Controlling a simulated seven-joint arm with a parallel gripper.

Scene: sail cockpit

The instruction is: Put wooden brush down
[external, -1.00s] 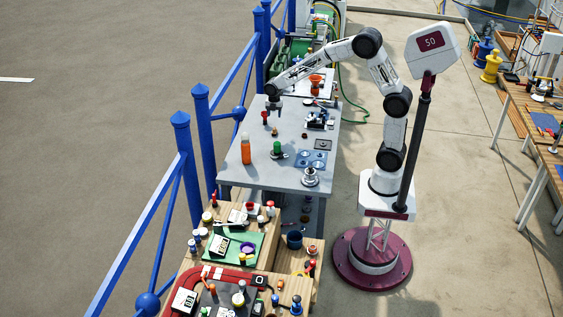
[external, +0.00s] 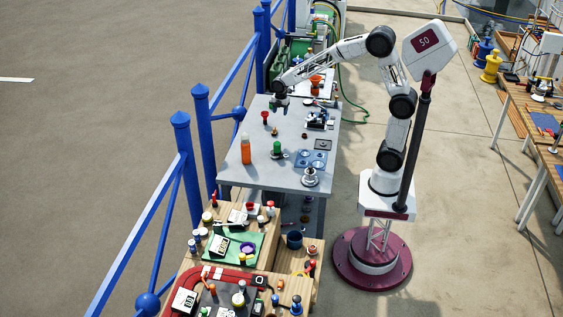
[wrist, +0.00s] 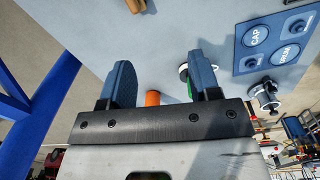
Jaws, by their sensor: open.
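A small brown object that looks like the wooden brush (external: 275,132) stands on the grey tabletop (external: 240,180). It also appears cut off at the top edge of the wrist view (wrist: 136,5). It is too small to make out its bristles. My gripper (external: 281,102) is above the far part of the table, apart from the brown object. In the wrist view, the two blue-grey fingers (wrist: 163,82) are spread with nothing held between them.
An orange bottle (external: 246,150), a green-topped item (external: 277,148), a blue panel with round labelled spots (external: 311,158) and a metal fitting (external: 310,178) stand on the table. A red item (external: 265,116) is near its left edge. Blue railing (external: 182,150) runs along the left. Bare tabletop lies at front left.

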